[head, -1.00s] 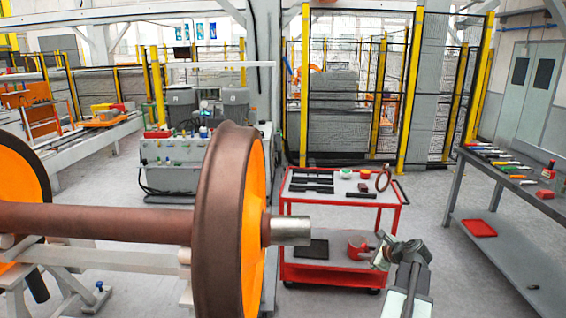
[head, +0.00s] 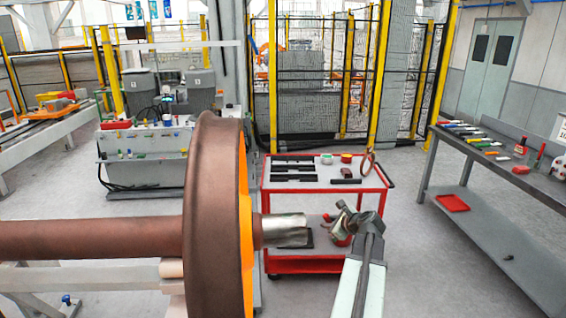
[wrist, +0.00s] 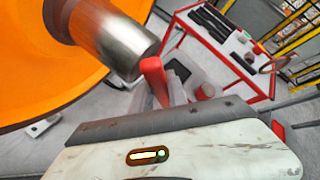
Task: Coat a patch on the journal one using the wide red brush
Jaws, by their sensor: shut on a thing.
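The journal (head: 280,230) is the bare silver stub sticking out to the right of the wheel's orange face; it also fills the upper left of the wrist view (wrist: 115,38). My gripper (head: 340,218) is just right of the journal's end in the head view. In the wrist view my gripper (wrist: 170,88) is shut on a red tool, which fits the wide red brush (wrist: 154,78). The brush's red part stands close to the journal's end; I cannot tell whether they touch. Its bristles are not clearly visible. No coated patch can be made out.
The large brown wheel (head: 212,215) with its orange face (head: 246,235) stands left of my arm. A red cart (head: 275,190) with black parts stands behind the journal. A grey bench (head: 480,160) with several tools is at right. Open floor lies between cart and bench.

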